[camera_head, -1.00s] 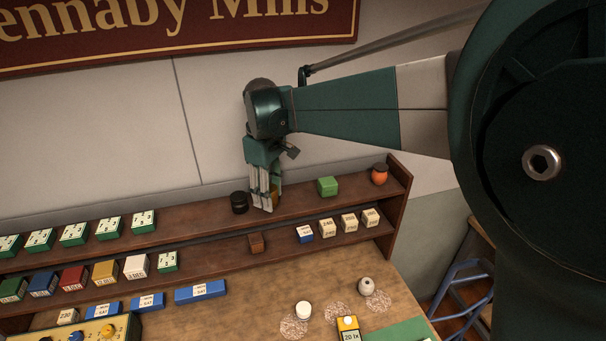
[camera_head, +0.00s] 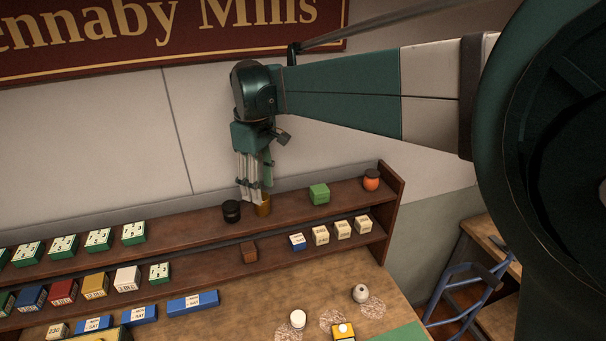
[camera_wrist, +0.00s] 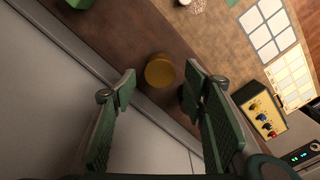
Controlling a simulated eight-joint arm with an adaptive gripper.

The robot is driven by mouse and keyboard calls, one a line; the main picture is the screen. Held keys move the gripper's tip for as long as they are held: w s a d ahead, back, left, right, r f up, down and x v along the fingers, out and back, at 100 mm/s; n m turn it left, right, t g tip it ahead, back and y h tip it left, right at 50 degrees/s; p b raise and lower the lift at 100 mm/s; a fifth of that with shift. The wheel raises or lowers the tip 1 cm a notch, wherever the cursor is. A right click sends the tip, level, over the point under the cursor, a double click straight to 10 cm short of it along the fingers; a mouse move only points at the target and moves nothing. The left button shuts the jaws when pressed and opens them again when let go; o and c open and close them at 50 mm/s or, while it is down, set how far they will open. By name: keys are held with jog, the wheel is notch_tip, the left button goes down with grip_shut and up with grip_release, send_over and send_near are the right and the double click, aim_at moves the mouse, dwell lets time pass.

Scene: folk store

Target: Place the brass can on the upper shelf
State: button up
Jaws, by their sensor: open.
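The brass can (camera_head: 263,206) stands upright on the upper shelf (camera_head: 290,203), between a black jar and a green box. It also shows in the wrist view (camera_wrist: 160,71), just beyond my fingertips and centred between them. My gripper (camera_head: 249,197) hangs above the upper shelf, beside and slightly above the can in the head view. Its fingers are spread apart in the wrist view (camera_wrist: 157,90), with nothing held between them.
A black jar (camera_head: 231,211) stands close left of the can. A green box (camera_head: 319,194) and an orange jar (camera_head: 371,180) stand to the right. The lower shelf holds several small blocks and a brown cube (camera_head: 249,251). The wall is close behind.

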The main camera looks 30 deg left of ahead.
aim_at(264, 197)
notch_tip(264, 197, up, 6)
dwell(0.4)
jog(key=shift+r, duration=0.1)
dwell(0.5)
jog(key=shift+d, duration=0.1)
jog(key=w+d+r+m+t+y, duration=0.2)
jog(key=d+m, duration=0.7)
jog(key=d, duration=2.9)
jog(key=s+d+f+m+t, duration=0.1)
jog(key=s+d+f+m, duration=0.2)
jog(key=d, duration=0.6)
jog(key=s+d+f+m+t+h, duration=0.1)
jog(key=s+d+f+m+t, duration=0.1)
jog(key=s+d+f, duration=0.3)
jog(key=s+d+f+m+t+h, duration=0.1)
jog(key=s+d+f+m, duration=0.3)
jog(key=d, duration=0.9)
jog(key=s+f+t, duration=0.1)
jog(key=s, duration=0.2)
